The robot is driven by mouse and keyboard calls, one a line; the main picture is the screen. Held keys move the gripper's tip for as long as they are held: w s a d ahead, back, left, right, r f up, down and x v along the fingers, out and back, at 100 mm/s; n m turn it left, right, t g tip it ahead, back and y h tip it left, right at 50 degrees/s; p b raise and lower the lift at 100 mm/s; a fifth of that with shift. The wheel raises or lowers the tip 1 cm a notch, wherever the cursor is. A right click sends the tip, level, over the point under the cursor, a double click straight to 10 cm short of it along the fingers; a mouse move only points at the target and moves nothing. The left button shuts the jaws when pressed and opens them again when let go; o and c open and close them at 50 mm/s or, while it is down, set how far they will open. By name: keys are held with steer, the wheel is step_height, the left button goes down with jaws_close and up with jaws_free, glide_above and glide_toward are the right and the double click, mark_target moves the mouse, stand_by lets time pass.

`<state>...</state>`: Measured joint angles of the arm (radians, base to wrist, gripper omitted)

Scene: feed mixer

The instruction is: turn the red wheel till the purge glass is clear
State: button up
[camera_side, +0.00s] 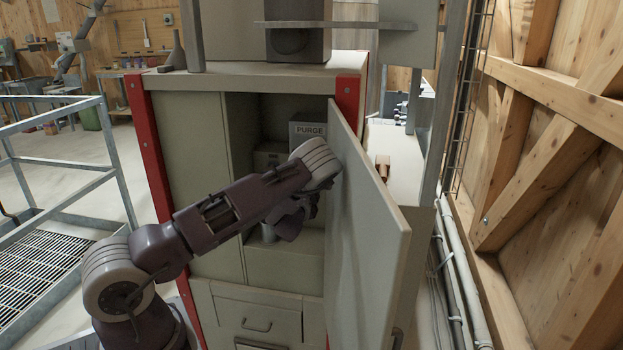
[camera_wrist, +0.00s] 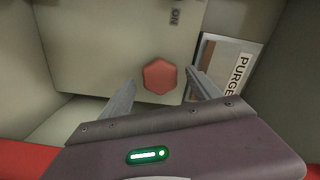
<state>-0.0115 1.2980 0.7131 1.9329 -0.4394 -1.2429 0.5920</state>
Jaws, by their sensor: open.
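The red wheel (camera_wrist: 160,76), a six-sided knob, shows in the wrist view on a pale panel (camera_wrist: 90,50) with an "ON" label. My gripper (camera_wrist: 157,88) is open, with one finger to each side of the wheel in the picture. I cannot tell how far the fingertips are from it, and I see no contact. A box labelled "PURGE" (camera_wrist: 228,72) is to the right of the wheel. In the side view my gripper (camera_side: 290,222) is inside the cabinet, below the PURGE box (camera_side: 308,130). The wheel is hidden there. I cannot make out the glass's state.
The cabinet door (camera_side: 370,220) stands open to the right of my arm, close to it. The cabinet's left panel (camera_side: 200,170) is shut. Drawers (camera_side: 258,318) are below. A metal railing (camera_side: 60,185) stands at the left.

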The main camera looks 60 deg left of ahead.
step_height(320, 180, up, 7)
steer(key=v, duration=0.8)
stand_by(0.6)
steer(key=shift+a+r, duration=0.15)
steer(key=shift+r, duration=0.05)
steer(key=w+a+f+n, duration=0.2)
steer(key=n, duration=0.4)
steer(key=w+a+f+n, duration=0.2)
steer(key=w+f+n, duration=0.1)
steer(key=n, duration=0.3)
steer(key=w+a+f+n, duration=0.2)
steer(key=a+n, duration=0.1)
steer(key=n, duration=0.2)
steer(key=shift+w+f+n, duration=0.25)
steer(key=shift+n, duration=0.15)
